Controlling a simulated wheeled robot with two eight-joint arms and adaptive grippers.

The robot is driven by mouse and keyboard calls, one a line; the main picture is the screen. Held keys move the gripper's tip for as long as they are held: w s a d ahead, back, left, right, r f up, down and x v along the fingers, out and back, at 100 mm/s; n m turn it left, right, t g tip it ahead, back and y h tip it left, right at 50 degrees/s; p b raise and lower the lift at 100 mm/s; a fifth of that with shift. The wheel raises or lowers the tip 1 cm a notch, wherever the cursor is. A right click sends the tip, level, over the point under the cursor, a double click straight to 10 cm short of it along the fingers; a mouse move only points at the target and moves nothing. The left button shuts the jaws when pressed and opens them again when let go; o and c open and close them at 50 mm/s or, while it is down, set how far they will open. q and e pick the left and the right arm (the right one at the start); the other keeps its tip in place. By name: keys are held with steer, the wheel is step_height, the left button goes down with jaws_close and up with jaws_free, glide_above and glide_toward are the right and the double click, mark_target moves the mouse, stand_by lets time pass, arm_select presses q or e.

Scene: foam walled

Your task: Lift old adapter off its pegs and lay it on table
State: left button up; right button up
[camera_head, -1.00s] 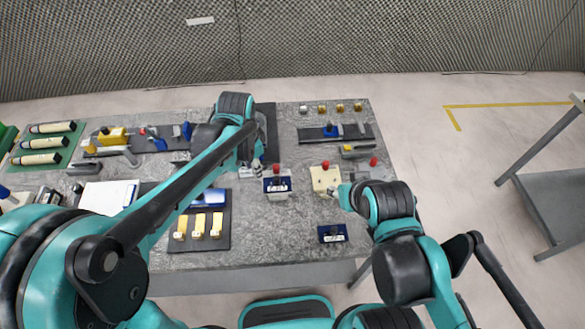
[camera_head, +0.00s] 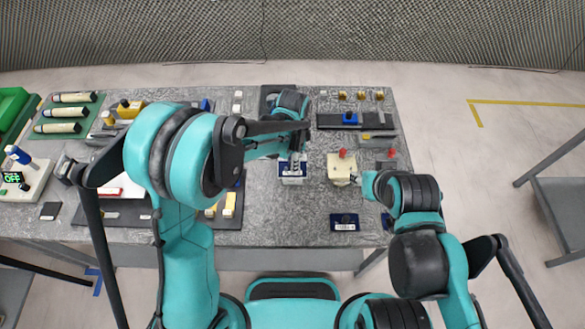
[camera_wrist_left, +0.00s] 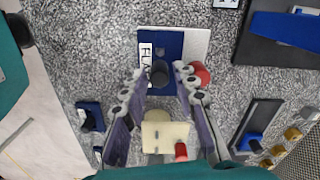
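A blue adapter with a white label (camera_head: 291,173) sits on a pale block in the middle of the table, partly hidden by my left arm. In the left wrist view the blue adapter (camera_wrist_left: 169,45) has a dark round knob (camera_wrist_left: 159,73), and a red knob (camera_wrist_left: 200,73) is beside it. The pegs are hidden. My left gripper (camera_wrist_left: 159,80) is open, with its fingertips on either side of the dark knob; contact is unclear. My right gripper (camera_head: 356,178) is beside a cream block with a red knob (camera_head: 339,172); its fingers are too small to read.
Another blue labelled part (camera_head: 344,222) lies near the table's front edge. A dark tray with yellow parts (camera_head: 230,204) is to the left. A dark rail with a blue piece (camera_head: 350,118) is at the back right. Bare grey table (camera_head: 285,220) is in front of the adapter.

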arm_select(q)
jaws_close()
steer(key=shift+r, duration=0.15)
